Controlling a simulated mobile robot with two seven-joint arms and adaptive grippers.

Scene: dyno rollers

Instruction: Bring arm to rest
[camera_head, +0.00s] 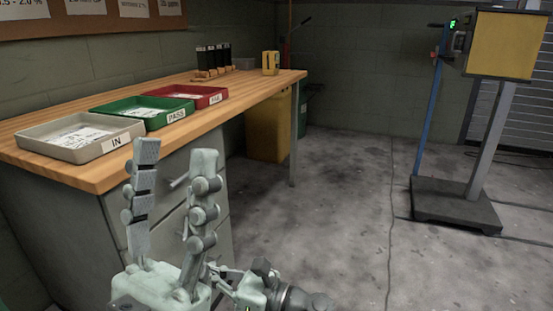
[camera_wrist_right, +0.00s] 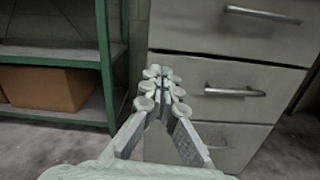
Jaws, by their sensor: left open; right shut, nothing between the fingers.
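My left gripper (camera_head: 175,160) stands upright in the lower left of the head view, its two fingers spread apart with nothing between them. It is in front of the near end of the workbench (camera_head: 255,88). My right gripper (camera_wrist_right: 160,74) fills the middle of the right wrist view. Its fingers meet at the tips and hold nothing. Behind it is a grey drawer cabinet (camera_wrist_right: 225,55) with bar handles. I cannot tell the gap between the right fingertips and the drawer fronts.
A grey tray (camera_head: 110,148), green tray (camera_head: 155,121) and red tray (camera_head: 212,102) sit on the bench. A floor scale (camera_head: 455,205) stands at right, a yellow bin (camera_head: 268,130) under the bench. A green shelf (camera_wrist_right: 60,52) holds a box. The middle floor is clear.

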